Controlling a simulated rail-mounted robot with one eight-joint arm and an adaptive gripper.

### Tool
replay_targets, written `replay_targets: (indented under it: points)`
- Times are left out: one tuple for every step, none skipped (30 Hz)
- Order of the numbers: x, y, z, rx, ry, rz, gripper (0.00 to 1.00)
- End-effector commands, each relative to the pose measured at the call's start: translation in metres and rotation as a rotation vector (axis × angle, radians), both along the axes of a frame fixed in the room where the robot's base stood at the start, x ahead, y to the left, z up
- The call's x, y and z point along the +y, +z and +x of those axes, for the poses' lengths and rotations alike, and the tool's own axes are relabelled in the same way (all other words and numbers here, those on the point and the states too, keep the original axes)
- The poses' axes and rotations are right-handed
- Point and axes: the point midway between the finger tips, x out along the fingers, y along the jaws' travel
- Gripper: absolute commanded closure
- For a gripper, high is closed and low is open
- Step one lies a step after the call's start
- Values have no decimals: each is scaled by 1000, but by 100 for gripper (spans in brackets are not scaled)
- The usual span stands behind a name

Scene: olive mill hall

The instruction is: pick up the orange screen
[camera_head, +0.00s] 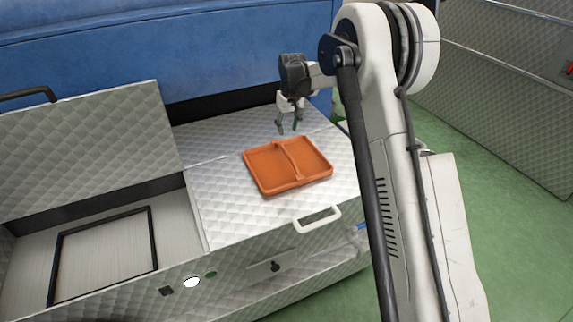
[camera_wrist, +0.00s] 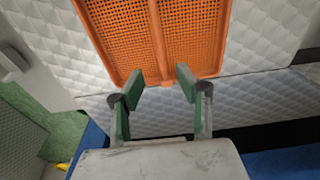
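The orange screen (camera_head: 270,166) is a shallow rectangular tray with a raised rim and a middle bar. It lies flat on the quilted metal top (camera_head: 226,214) of the machine. In the wrist view its perforated mesh (camera_wrist: 195,38) and middle bar show, with the near rim close to the fingertips. My gripper (camera_head: 288,129) hangs just beyond the screen's far edge in the head view. In the wrist view my gripper (camera_wrist: 159,90) has its two green-padded fingers apart with nothing between them. The fingertips are near the end of the middle bar; I cannot tell whether they touch it.
An open compartment with a black frame (camera_head: 103,251) lies to the left, beside a raised quilted lid (camera_head: 85,150). A white handle (camera_head: 317,219) is on the front edge. A blue body (camera_head: 150,50) stands behind. Green floor (camera_head: 480,190) lies to the right.

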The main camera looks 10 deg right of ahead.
Motion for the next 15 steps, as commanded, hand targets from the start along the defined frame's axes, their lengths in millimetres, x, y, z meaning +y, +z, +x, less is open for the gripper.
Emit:
replay_targets:
  points:
    - [0,-8,1,0,0,0,66]
    - [0,-13,2,0,0,0,66]
    - [1,-20,2,0,0,0,66]
    - [1,-26,3,0,0,0,66]
    - [1,-32,4,0,0,0,66]
    - [1,-39,5,0,0,0,66]
    - [1,-44,5,0,0,0,66]
    - [1,-50,6,0,0,0,66]
    - [1,-56,7,0,0,0,66]
    - [1,-61,7,0,0,0,66]
    - [2,-65,8,0,0,0,66]
    - [2,-69,8,-1,0,0,66]
    - [2,-72,9,-1,0,0,66]
    - [2,-75,9,-1,0,0,66]
    - [2,-77,9,-1,0,0,66]
